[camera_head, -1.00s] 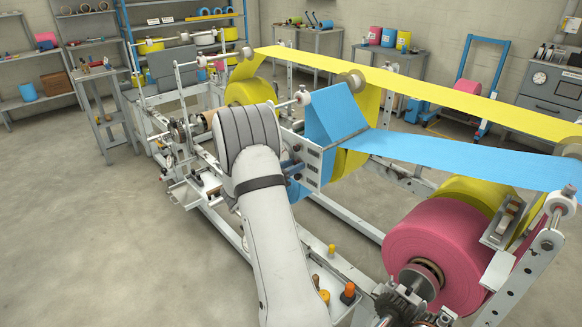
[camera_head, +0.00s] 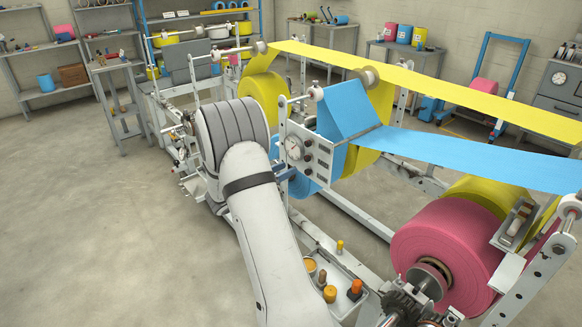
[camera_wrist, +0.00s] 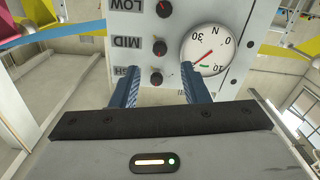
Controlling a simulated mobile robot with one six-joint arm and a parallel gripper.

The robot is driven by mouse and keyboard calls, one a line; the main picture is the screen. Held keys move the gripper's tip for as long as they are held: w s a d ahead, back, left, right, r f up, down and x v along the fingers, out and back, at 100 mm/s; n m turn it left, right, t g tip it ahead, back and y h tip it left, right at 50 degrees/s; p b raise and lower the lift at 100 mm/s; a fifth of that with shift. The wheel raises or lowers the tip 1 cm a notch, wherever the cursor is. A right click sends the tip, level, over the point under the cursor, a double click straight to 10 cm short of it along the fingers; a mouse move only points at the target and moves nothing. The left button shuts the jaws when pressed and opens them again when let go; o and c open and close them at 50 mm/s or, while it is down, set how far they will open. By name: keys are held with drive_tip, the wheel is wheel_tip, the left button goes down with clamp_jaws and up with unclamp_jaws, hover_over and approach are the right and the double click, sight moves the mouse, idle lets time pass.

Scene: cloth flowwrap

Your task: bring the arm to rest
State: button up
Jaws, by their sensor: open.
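My gripper (camera_wrist: 158,88) shows in the wrist view with its two blue fingers apart and nothing between them. Beyond the fingertips is a pale control panel (camera_wrist: 205,18) with black knobs with red marks, labels LOW and MID, and a round dial gauge (camera_wrist: 206,50). I cannot tell the exact gap between fingertips and panel. In the head view, my white arm (camera_head: 260,235) reaches up from the bottom and hides most of the gripper. The same panel (camera_head: 322,158) with its gauge (camera_head: 294,148) stands just right of the arm.
A blue web (camera_head: 470,158) and a yellow web (camera_head: 450,90) run across the machine on the right. A pink roll (camera_head: 440,245) is at lower right. A small tray (camera_head: 345,308) with bottles sits right of my arm. Bare floor (camera_head: 90,235) lies open on the left.

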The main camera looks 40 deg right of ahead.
drive_tip(key=shift+a, duration=0.15)
idle(0.4)
drive_tip(key=shift+r, duration=0.1)
drive_tip(key=w+a+r+n+t+y, duration=0.4)
drive_tip(key=w+a+r+t+y, duration=0.2)
drive_tip(key=a+t, duration=0.25)
drive_tip(key=s+a+r+n+t+y, duration=0.1)
drive_tip(key=s+a+r+n+y, duration=0.15)
drive_tip(key=a+y, duration=0.35)
drive_tip(key=s+a+r+n+t+y, duration=0.15)
drive_tip(key=a+n+y, duration=0.25)
drive_tip(key=a, duration=0.4)
drive_tip(key=s+a+f+n+g+y, duration=0.1)
drive_tip(key=s+a+n+g+y, duration=0.1)
drive_tip(key=s+a, duration=0.35)
drive_tip(key=s+a+n+g+y, duration=0.1)
drive_tip(key=s+a+g, duration=0.1)
drive_tip(key=s, duration=0.6)
drive_tip(key=s+f+n+g, duration=0.1)
drive_tip(key=s+g, duration=0.1)
drive_tip(key=s, duration=0.6)
drive_tip(key=s+d+f+g+h, duration=0.1)
drive_tip(key=s+g, duration=0.2)
drive_tip(key=s, duration=0.4)
drive_tip(key=shift+s+f+n, duration=0.25)
drive_tip(key=shift+s+n, duration=0.1)
